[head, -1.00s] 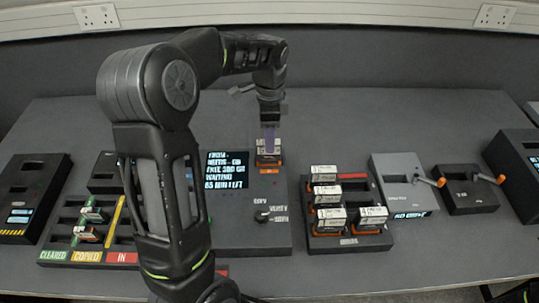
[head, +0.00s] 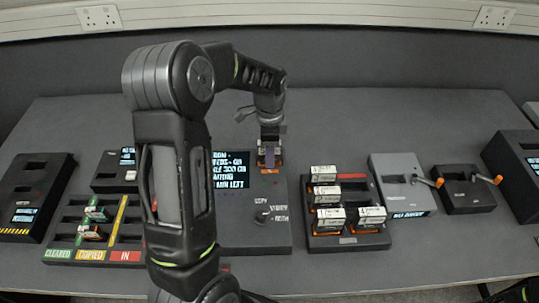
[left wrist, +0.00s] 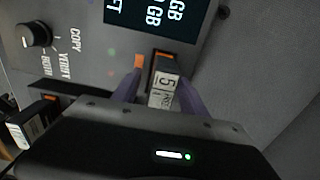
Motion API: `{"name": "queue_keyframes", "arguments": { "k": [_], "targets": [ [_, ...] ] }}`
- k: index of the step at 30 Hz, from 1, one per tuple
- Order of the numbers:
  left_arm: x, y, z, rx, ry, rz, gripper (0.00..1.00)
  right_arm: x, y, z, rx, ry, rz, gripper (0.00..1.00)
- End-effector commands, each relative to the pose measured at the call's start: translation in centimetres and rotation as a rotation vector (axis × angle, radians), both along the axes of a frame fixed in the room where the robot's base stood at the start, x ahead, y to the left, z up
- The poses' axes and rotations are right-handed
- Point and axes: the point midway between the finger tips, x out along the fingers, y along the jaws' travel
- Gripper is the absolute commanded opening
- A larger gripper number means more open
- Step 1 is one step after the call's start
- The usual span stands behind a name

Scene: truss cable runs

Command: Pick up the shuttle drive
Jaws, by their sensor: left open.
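A drive (left wrist: 163,92) with a white label and dark body stands in the slot of the copy station (head: 262,236). In the head view the drive (head: 269,170) shows only in part, below my left gripper (head: 270,152). In the left wrist view the two purple fingers of my left gripper (left wrist: 160,78) stand on either side of the drive, open. I cannot tell whether either finger touches it. No readable label names it as the shuttle drive. My right gripper is not in view.
A rack (head: 348,241) with several labelled drives stands right of the station. A sorting tray (head: 123,256) marked CLEARED, COPIED and IN is on the left, partly behind my arm.

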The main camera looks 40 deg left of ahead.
Motion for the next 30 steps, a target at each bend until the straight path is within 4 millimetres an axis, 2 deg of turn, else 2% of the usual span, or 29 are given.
{"name": "queue_keyframes", "arguments": {
  "k": [14,30],
  "targets": [
    [0.0,0.0,0.03,0.0,0.0,0.0,0.51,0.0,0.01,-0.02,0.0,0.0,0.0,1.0],
    [-0.01,-0.01,0.03,0.0,0.0,0.0,0.07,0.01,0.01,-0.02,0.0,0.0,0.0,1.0]
  ]
}}
